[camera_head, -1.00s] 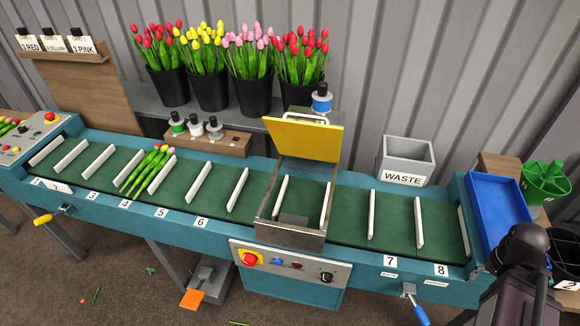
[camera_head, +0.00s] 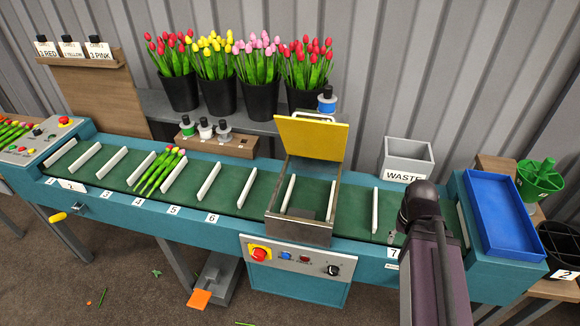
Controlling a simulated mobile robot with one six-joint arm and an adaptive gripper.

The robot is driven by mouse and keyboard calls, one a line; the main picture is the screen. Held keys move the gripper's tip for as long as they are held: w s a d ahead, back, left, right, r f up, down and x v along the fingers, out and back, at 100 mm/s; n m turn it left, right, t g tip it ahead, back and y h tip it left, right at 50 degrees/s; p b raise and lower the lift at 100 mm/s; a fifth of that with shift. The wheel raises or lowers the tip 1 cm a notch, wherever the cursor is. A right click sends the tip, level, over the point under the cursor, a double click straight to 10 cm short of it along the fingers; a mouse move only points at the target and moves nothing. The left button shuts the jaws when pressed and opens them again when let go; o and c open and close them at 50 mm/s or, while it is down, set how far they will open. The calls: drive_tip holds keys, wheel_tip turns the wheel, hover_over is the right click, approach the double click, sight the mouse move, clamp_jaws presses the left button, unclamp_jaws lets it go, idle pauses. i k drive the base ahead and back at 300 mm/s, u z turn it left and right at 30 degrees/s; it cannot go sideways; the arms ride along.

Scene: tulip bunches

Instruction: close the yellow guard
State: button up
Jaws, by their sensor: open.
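The yellow guard (camera_head: 311,138) stands raised and tilted back over the metal-framed station (camera_head: 299,232) in the middle of the conveyor. A light handle bar shows along its top edge, and the station below is uncovered. My arm rises from the bottom right, and its dark rounded joint stands in front of the belt to the right of the station. Nothing is seen touching the guard.
A tulip bunch (camera_head: 159,171) lies on the green belt between white dividers. Spools on a wooden block (camera_head: 216,142) stand left of the guard, and a blue spool (camera_head: 327,101) behind it. A grey waste bin (camera_head: 407,157) and blue tray (camera_head: 503,214) are to the right.

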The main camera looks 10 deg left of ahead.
sight(300, 137)
drive_tip(key=u, duration=0.7)
drive_tip(key=k, duration=0.95)
drive_tip(key=z, duration=0.1)
drive_tip(key=i, duration=0.9)
drive_tip(key=u, duration=0.05)
